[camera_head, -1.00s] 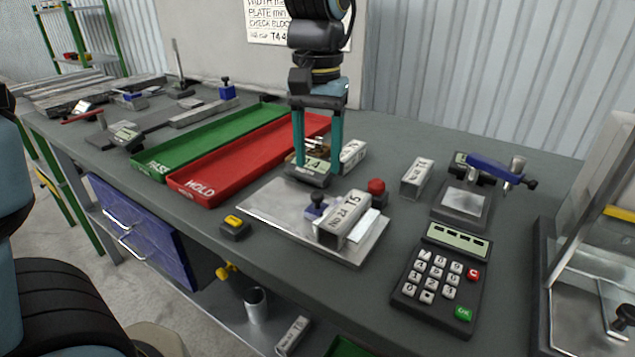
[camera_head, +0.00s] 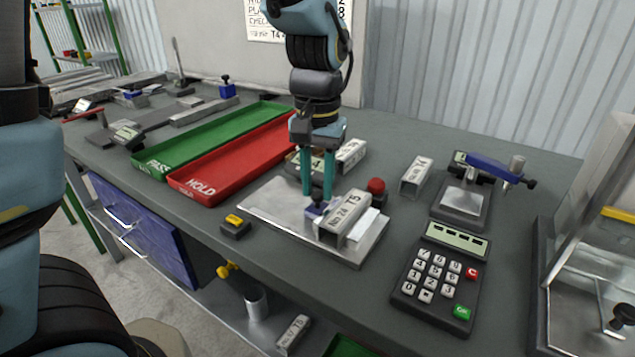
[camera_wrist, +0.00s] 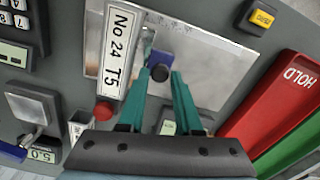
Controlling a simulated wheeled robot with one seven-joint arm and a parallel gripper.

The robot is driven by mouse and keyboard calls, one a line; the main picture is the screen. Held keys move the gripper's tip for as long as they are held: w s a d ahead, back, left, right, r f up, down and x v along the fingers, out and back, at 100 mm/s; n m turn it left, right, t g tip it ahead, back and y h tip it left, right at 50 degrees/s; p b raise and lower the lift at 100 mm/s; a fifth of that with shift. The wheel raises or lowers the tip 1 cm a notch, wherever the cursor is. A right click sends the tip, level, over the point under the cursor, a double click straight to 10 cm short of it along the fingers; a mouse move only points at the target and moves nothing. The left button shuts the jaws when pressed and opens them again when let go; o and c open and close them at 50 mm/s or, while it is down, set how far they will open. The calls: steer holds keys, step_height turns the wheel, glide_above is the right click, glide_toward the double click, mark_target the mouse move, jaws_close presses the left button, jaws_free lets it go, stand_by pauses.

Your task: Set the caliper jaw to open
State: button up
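My gripper (camera_head: 316,192) points down over the bare metal plate (camera_head: 265,205) on the bench. Its teal fingers are apart, one on each side of a dark knob (camera_wrist: 160,73) on a small blue part (camera_head: 314,210). Whether they touch the knob is unclear. The blue part is beside the block marked No 24 T5 (camera_head: 345,215); it may be the caliper's jaw, but I cannot tell for sure. A small display reading 4 (camera_head: 318,163) is partly hidden behind the fingers. A long grey tool with a display (camera_head: 128,134) lies at the left.
A red HOLD tray (camera_head: 205,188) and a green PASS tray (camera_head: 155,165) lie left of the plate. A red knob (camera_head: 376,186), a keypad (camera_head: 437,280) and a blue-framed gauge (camera_head: 495,168) are to the right. A small yellow-topped box (camera_head: 236,227) stands at the front.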

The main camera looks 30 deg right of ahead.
jaws_close()
steer(key=shift+w, duration=0.1)
stand_by(0.9)
